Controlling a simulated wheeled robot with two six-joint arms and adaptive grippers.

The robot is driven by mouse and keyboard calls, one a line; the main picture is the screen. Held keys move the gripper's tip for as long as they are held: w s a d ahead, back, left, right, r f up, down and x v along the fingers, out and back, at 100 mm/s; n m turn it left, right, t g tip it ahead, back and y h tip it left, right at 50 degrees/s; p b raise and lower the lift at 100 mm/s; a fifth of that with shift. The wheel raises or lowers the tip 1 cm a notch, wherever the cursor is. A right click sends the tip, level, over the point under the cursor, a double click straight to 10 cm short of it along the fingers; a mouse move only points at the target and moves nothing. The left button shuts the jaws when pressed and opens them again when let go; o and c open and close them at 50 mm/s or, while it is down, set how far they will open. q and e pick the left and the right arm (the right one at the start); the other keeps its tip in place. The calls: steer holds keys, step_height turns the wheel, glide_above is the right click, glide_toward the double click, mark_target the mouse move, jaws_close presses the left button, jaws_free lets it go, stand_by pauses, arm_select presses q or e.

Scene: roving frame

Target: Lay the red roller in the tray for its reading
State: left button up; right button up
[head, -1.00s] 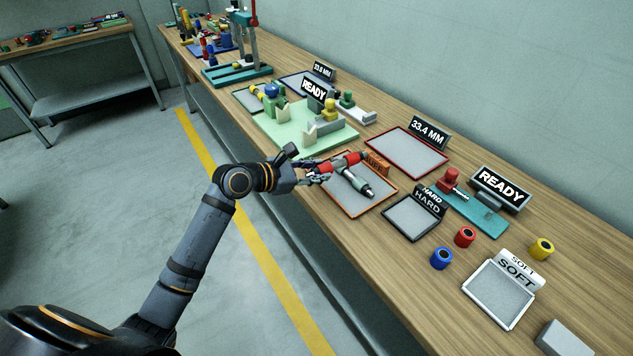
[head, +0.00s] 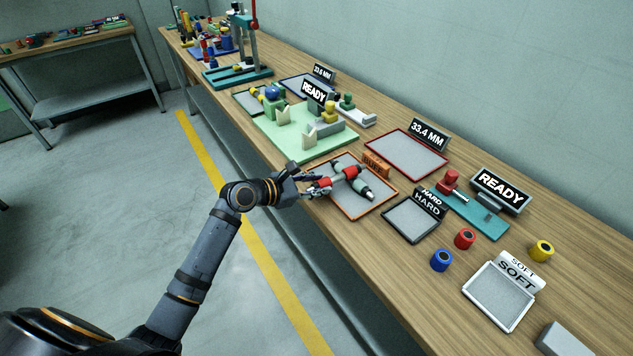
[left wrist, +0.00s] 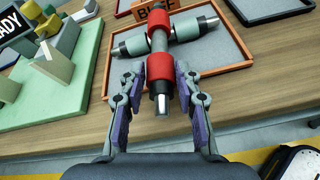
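The red roller (head: 350,171), with red bands on a grey-green body and steel ends, lies crosswise over a second grey-green roller (head: 362,187) in the orange-rimmed tray (head: 352,214) labelled BUFF. Its near red band (left wrist: 160,66) and steel tip stick out past the tray's front rim. My left gripper (head: 315,185) is at that end. In the left wrist view its fingers (left wrist: 160,80) stand open either side of the roller, with gaps showing. The second roller (left wrist: 190,29) has dark bands and lies sideways in the tray. My right gripper is not in view.
A red-rimmed tray (head: 428,171) by a 33.4 MM display (head: 429,135) is empty. The HARD tray (head: 411,219) and the SOFT tray (head: 499,297) are empty too. A green fixture (head: 300,151) stands left of the BUFF tray. Red, blue and yellow rings lie at right.

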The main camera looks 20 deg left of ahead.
arm_select(q)
steer(key=o, duration=0.3)
steer(key=shift+r, duration=0.1)
steer(key=shift+r, duration=0.3)
steer(key=p+v, duration=0.4)
steer(key=v, duration=0.8)
steer(key=shift+r, duration=0.15)
